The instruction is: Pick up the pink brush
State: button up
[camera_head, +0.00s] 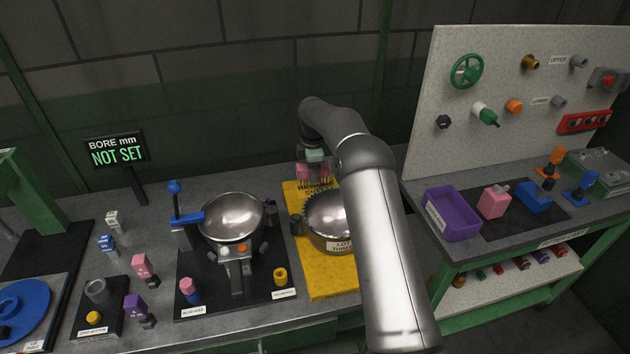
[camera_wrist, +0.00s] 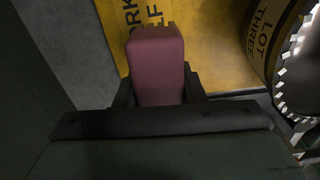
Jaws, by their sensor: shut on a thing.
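The pink brush (camera_wrist: 155,62) is between my gripper's two dark fingers in the wrist view, as a dull pink block. My gripper (camera_wrist: 160,92) is shut on it. In the head view the pink brush (camera_head: 322,172) shows small under my gripper (camera_head: 313,162), at the back edge of the yellow mat (camera_head: 330,278). My arm hides part of this area. I cannot tell whether the brush touches the surface below it.
A round metal bowl marked "LOT THREE" (camera_head: 325,222) stands on the mat, close to the brush; its toothed rim shows at right in the wrist view. Another bowl (camera_head: 231,216) stands on a black fixture at left. A purple bin (camera_head: 452,214) is on the right bench.

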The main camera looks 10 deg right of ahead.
jog(key=s+a+r+b, duration=0.3)
jog(key=s+a+r, duration=0.5)
jog(key=s, duration=0.1)
jog(key=shift+s+a+r+b, duration=0.15)
jog(key=shift+s+a+b, duration=0.1)
jog(key=shift+b, duration=0.1)
jog(key=shift+o, duration=0.2)
